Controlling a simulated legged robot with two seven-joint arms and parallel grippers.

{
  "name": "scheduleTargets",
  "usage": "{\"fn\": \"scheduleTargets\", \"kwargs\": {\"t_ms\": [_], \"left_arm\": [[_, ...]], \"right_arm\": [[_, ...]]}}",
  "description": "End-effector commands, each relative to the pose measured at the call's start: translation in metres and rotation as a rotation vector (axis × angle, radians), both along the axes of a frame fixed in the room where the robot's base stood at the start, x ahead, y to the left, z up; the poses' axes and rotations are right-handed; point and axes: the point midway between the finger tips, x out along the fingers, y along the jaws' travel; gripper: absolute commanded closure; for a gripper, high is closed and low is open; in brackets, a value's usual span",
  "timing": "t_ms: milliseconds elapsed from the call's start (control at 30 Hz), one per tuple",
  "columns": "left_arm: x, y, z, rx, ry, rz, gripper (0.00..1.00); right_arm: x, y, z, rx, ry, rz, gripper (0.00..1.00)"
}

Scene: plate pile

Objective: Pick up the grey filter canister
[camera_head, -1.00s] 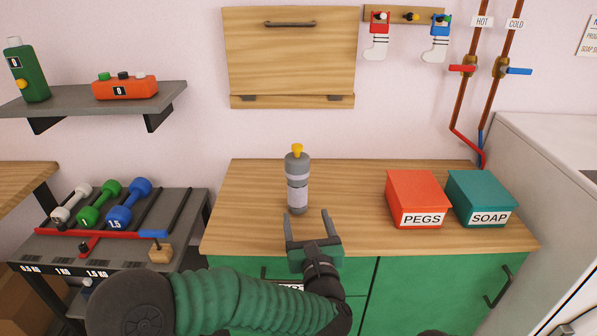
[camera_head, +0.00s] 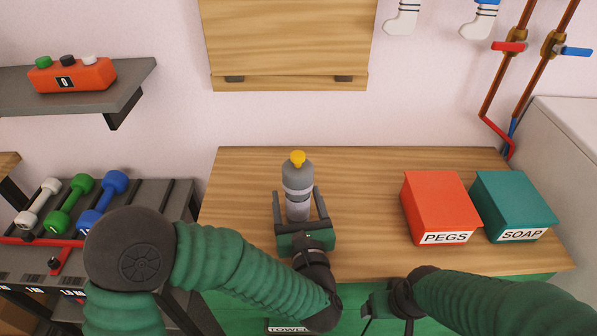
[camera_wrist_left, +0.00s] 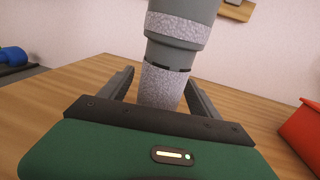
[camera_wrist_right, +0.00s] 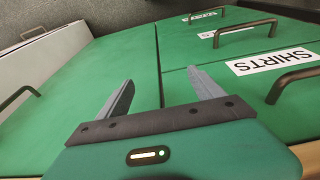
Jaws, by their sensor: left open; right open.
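The grey filter canister (camera_head: 298,180) stands upright on the wooden counter, with a yellow cap and pale bands. My left gripper (camera_head: 297,205) is open, with one finger on each side of the canister's lower part. In the left wrist view the canister (camera_wrist_left: 163,85) rises between the open fingers (camera_wrist_left: 160,90); I cannot tell whether they touch it. Its top is cut off there. My right gripper (camera_head: 372,303) is low in front of the counter. In the right wrist view its fingers (camera_wrist_right: 160,92) are open and empty, facing green drawer fronts.
A red PEGS box (camera_head: 437,205) and a teal SOAP box (camera_head: 512,203) stand on the counter's right side. Dumbbells (camera_head: 75,200) sit on a rack at left. The wooden counter (camera_head: 245,170) is clear around the canister. Cupboard handles (camera_wrist_right: 290,82) stick out near my right gripper.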

Motion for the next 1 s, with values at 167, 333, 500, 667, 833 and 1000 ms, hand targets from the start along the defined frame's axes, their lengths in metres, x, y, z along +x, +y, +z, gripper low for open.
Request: {"fn": "scheduleTargets", "kwargs": {"t_ms": [167, 333, 500, 667, 833, 1000], "left_arm": [[-0.001, -0.0004, 0.0, 0.0, 0.0, -0.001, 0.28], [0.0015, 0.0, -0.0012, 0.001, 0.002, 0.0, 0.45], [0.0012, 0.0, -0.0011, 0.001, 0.002, 0.0, 0.67], [0.001, -0.0001, -0.0008, 0.001, 0.001, -0.001, 0.88], [0.0013, -0.0002, -0.0006, 0.0, 0.001, -0.001, 1.0], [0.0013, -0.0003, 0.0002, 0.0, -0.001, -0.001, 1.0]], "right_arm": [[-0.0007, 0.0, -0.0001, 0.0, 0.001, 0.0, 0.23], [-0.0007, 0.0, -0.0002, 0.0, 0.001, 0.0, 0.23], [-0.0005, 0.0, -0.0001, 0.0, 0.001, 0.0, 0.23], [-0.0005, 0.0, 0.0, 0.0, 0.001, 0.0, 0.23], [-0.0005, 0.0, 0.0, 0.0, 0.001, 0.0, 0.23], [-0.0004, 0.0, 0.0001, 0.0, 0.001, 0.0, 0.23]]}}
